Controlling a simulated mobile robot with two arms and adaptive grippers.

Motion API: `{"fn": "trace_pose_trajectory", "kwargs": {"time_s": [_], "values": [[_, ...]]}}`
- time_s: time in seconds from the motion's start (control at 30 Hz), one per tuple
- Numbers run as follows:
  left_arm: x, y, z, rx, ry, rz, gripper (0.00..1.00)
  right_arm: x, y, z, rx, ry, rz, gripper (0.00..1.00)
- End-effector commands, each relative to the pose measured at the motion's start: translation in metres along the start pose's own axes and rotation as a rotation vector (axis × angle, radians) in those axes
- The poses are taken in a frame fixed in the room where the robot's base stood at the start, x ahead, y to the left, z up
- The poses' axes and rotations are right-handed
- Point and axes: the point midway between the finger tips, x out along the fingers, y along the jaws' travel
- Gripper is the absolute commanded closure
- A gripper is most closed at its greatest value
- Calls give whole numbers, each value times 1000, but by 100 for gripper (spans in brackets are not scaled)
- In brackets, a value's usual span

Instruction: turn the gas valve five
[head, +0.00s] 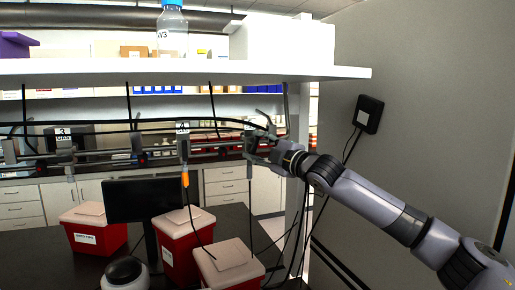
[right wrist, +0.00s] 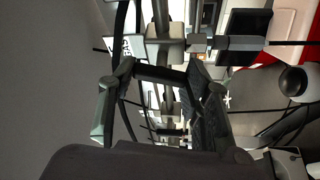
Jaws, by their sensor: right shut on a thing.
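My right gripper (head: 262,143) is at the right end of the gas pipe under the shelf, at the fifth valve. The gripper covers most of that valve in the head view. In the right wrist view, the gripper's two fingers (right wrist: 160,78) are spread around a dark bar, which looks like the valve handle (right wrist: 158,74), and hold it. A white GAS label (right wrist: 127,46) and grey valve body (right wrist: 165,50) show just beyond the fingers. How far the handle is turned cannot be told. My left gripper is not in view.
The gas pipe (head: 100,158) runs left, with a valve labelled 3 (head: 64,138) and one labelled 4 (head: 182,128). A white shelf (head: 300,72) is above. Below are a monitor (head: 135,200) and red bins (head: 178,250). A grey wall (head: 430,120) stands at the right. Cables hang near the gripper.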

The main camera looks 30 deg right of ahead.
Motion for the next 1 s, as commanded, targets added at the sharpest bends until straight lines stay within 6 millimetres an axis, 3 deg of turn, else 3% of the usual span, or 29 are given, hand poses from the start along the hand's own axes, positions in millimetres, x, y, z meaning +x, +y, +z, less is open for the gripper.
{"fn": "trace_pose_trajectory", "kwargs": {"time_s": [0.4,1.0], "values": [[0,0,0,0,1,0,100,0,-1,-1,-241,1,-102,83],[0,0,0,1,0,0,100,1,-3,-1,-306,2,-132,83]]}}
